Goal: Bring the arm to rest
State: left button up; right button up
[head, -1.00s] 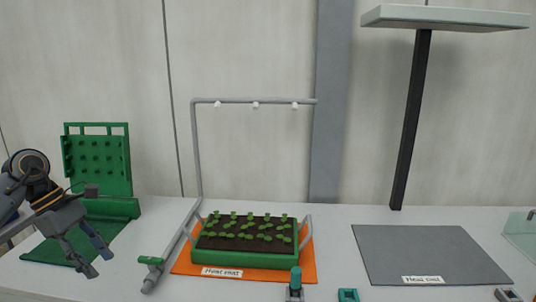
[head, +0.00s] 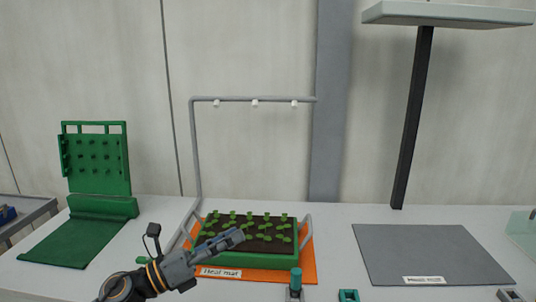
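My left arm comes in from the bottom edge, left of centre. My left gripper (head: 232,239) points right and slightly up, in front of the green seedling tray (head: 262,261). Its fingers overlap from this side, so I cannot tell if they are apart; nothing shows held in them. The tray holds dark soil and several small seedlings on an orange mat (head: 308,265). The gripper covers part of the tray's front left; whether it touches is unclear. My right gripper is not in view.
A green pegboard stand (head: 95,160) is at left. A grey mat (head: 425,255) lies under a lamp on a black post (head: 410,120). Small teal-topped items line the front edge.

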pick_arm(q)
jog(key=s+a+f+n+t+y, duration=0.2)
jog(key=s+a+f+n+y, duration=0.2)
jog(key=a+f+n+y, duration=0.85)
jog(key=s+a+f+n+t+y, duration=0.15)
jog(key=s+f+n+y, duration=0.4)
jog(key=n, duration=1.45)
jog(key=s+d+f+n+g, duration=0.1)
jog(key=s+f+n+g, duration=0.5)
jog(key=s, duration=0.5)
jog(key=s+d+f+n+g, duration=0.15)
jog(key=s+f+g, duration=0.25)
jog(key=s+f, duration=0.5)
notch_tip(320, 180, down, 22)
jog(key=s+g+p, duration=0.1)
jog(key=s+p, duration=0.1)
jog(key=s, duration=0.1)
jog(key=s+a+f+p, duration=0.1)
jog(key=s+a+f, duration=0.1)
jog(key=s+f, duration=0.5)
jog(key=s+a+f+g+p, duration=0.1)
jog(key=s+f, duration=0.6)
jog(key=s, duration=0.2)
jog(key=shift+s+a+f, duration=0.3)
jog(key=shift+s+a, duration=0.1)
